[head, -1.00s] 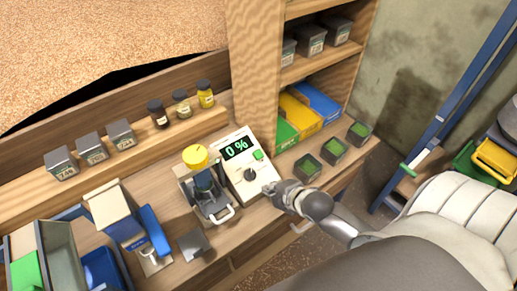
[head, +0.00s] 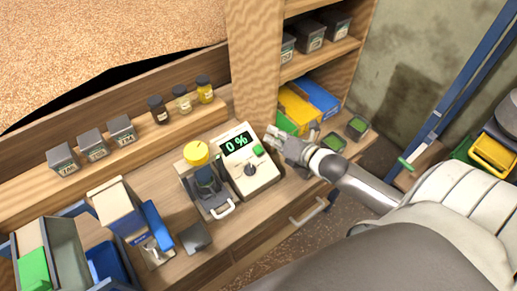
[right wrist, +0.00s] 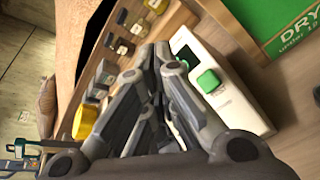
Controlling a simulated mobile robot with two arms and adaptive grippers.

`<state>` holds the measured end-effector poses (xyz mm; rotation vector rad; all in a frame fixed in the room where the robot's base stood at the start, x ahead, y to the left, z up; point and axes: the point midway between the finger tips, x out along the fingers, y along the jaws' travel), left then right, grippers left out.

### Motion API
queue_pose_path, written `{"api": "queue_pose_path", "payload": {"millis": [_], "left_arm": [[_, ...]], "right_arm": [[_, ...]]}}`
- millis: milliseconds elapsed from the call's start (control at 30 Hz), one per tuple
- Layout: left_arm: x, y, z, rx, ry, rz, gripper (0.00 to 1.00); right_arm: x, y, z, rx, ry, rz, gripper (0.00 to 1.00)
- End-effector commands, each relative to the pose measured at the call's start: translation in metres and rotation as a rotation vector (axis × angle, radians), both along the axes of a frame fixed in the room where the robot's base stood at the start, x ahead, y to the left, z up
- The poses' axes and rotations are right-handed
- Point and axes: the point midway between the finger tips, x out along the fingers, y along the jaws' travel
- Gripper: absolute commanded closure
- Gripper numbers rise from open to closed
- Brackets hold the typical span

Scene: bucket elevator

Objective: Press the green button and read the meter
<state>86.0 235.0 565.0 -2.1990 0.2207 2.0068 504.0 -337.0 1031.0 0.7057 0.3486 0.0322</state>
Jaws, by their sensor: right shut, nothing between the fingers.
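The white meter (head: 246,163) stands on the wooden bench in the head view. Its dark display (head: 237,144) reads "0 %" in green. The green button (head: 257,150) is at the right of the display, and a dark knob (head: 250,169) sits below. My right gripper (head: 272,137) is shut and empty, just right of the green button with a small gap. In the right wrist view the green button (right wrist: 208,81) on the white meter (right wrist: 225,95) lies right of my fingers (right wrist: 158,58). My left gripper is not in view.
A device with a yellow cap (head: 196,153) stands left of the meter. Jars (head: 181,100) and grey tubs (head: 92,143) line the ledge behind. Yellow and blue bins (head: 318,97) fill the shelf.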

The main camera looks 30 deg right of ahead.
Motion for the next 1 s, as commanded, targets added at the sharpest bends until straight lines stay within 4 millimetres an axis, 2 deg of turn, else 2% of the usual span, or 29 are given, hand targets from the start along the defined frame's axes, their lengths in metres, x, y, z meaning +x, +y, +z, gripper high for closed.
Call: {"api": "queue_pose_path", "payload": {"millis": [233, 700, 1000], "left_arm": [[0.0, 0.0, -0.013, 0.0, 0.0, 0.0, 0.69], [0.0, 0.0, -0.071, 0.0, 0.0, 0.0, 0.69], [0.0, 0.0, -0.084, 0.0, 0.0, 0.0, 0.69]], "right_arm": [[0.004, 0.001, -0.012, 0.001, 0.001, -0.001, 1.0], [0.029, 0.003, -0.064, 0.002, 0.0, -0.001, 1.0], [0.039, 0.003, -0.079, 0.001, 0.001, 0.0, 1.0]]}}
